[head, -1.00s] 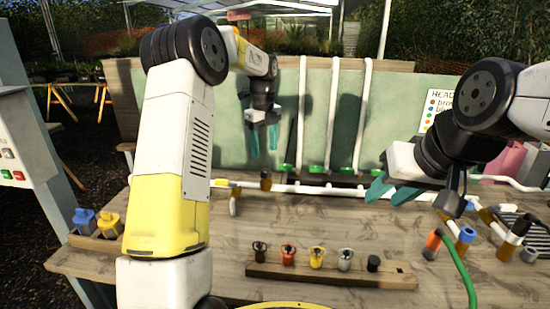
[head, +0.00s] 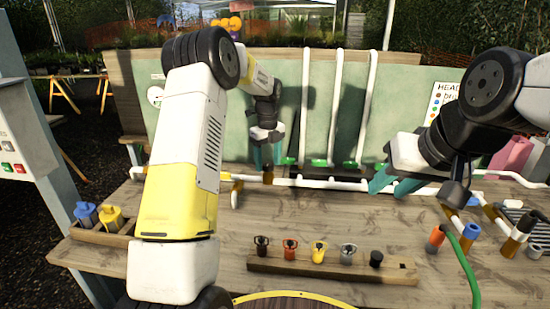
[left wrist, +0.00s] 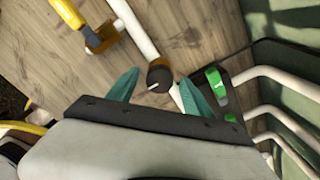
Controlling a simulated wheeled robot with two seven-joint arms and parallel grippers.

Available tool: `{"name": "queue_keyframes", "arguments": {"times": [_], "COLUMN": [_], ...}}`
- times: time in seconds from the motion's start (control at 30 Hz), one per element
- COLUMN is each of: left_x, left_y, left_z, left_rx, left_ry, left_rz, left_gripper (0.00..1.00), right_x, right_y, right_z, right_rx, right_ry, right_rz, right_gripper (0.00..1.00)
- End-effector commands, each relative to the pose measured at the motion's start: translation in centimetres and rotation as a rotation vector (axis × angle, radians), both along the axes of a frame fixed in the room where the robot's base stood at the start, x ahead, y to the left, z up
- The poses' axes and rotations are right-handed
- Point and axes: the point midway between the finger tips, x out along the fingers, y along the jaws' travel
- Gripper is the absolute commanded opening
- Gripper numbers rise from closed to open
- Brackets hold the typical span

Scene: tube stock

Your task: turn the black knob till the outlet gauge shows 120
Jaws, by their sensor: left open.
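The black knob (left wrist: 160,77) shows in the left wrist view as a dark round cap with a white pointer line, on the white pipe. In the head view, its dark top (head: 267,177) is partly hidden by my left gripper (head: 266,165). My left gripper is open and points down, with one teal finger on each side of the knob. I cannot tell whether they touch it. A round white dial (head: 155,96), perhaps the gauge, is on the back panel, left of my left arm. Its reading is too small to tell. My right gripper (head: 392,187) is open and empty at the right.
White pipes (head: 335,110) with green-handled valves (head: 318,162) stand close behind the knob. A yellow-handled fitting (left wrist: 95,38) sits beside the pipe. A wooden rack (head: 330,268) holds several coloured pieces at the front. A green hose (head: 465,265) is at the right.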

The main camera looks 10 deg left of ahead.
Motion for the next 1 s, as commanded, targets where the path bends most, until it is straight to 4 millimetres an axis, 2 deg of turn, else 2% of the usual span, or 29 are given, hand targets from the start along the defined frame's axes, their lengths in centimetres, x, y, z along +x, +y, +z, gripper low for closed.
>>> {"name": "queue_keyframes", "arguments": {"times": [0.07,0.1,0.3,0.4,0.73,1.0], "left_x": [-0.01,-0.01,-0.01,-0.01,-0.01,-0.01], "left_y": [-0.01,-0.01,-0.01,-0.01,-0.02,-0.04], "left_z": [0.0,0.01,0.02,0.02,0.04,0.06], "left_rx": [0.0,0.0,0.0,0.0,0.0,0.0], "left_ry": [0.0,0.0,0.0,0.0,0.0,0.0], "left_rz": [0.0,0.0,0.0,0.0,0.049,0.225], "left_gripper": [0.59,0.55,0.16,0.0,0.0,0.0], "right_x": [0.0,0.0,0.0,0.0,0.0,0.0], "right_y": [0.0,0.0,0.0,0.0,0.0,0.0], "right_z": [0.0,0.0,0.0,0.0,0.0,0.0], "right_rx": [0.0,0.0,0.0,0.0,0.0,0.0], "right_ry": [0.0,0.0,0.0,0.0,0.0,0.0], "right_rz": [0.0,0.0,0.0,0.0,0.0,0.0], "right_gripper": [0.36,0.36,0.36,0.36,0.36,0.36]}}
